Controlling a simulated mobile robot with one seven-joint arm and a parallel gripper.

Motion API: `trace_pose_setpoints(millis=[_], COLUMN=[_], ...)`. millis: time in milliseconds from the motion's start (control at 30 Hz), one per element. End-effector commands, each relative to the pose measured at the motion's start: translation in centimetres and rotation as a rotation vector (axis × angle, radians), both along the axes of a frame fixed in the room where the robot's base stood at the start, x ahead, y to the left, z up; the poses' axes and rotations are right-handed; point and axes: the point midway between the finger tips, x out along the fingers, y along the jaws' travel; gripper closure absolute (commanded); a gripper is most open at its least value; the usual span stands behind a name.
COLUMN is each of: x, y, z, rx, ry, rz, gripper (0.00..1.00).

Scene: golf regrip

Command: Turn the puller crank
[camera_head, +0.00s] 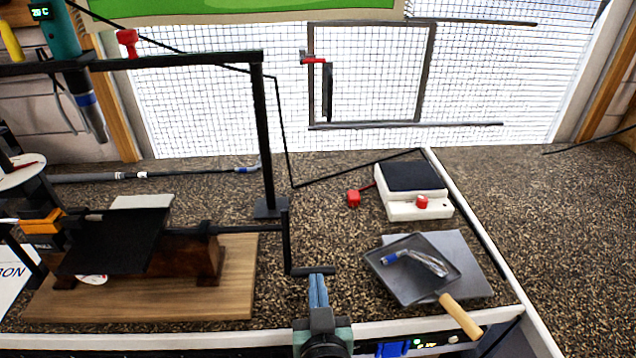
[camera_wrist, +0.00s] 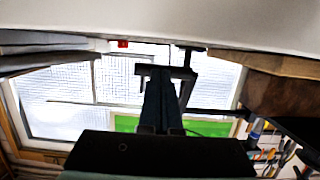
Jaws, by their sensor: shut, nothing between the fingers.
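The puller is a black rod-and-plate device on a wooden base (camera_head: 150,290) at the left in the head view. Its black crank (camera_head: 287,243) is at the right end of the rod; the arm hangs down and its short handle (camera_head: 312,270) points right. My gripper (camera_head: 317,277) has its blue fingers together, with the tips at or just below the handle. In the wrist view the fingers (camera_wrist: 160,85) point at a dark bar, apparently the handle (camera_wrist: 150,70). I cannot tell whether they touch it. Nothing is held between the fingers.
A black post (camera_head: 263,140) stands behind the crank. The speckled bench between is clear.

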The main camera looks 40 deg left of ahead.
Motion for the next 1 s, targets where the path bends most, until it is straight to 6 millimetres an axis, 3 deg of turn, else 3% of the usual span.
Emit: trace_pose_setpoints(millis=[33, 100, 433, 1000], x=[0.1, 0.3, 1.0, 1.7], y=[0.2, 0.3, 1.2, 2.0], z=[-1.4, -1.6, -1.9, -2.0], rx=[0.02, 0.045, 0.154, 0.148], ry=[-0.017, -0.04, -0.131, -0.128], rz=[0.001, 0.0, 0.0, 0.0], gripper=[1.0, 1.0, 1.0, 1.0])
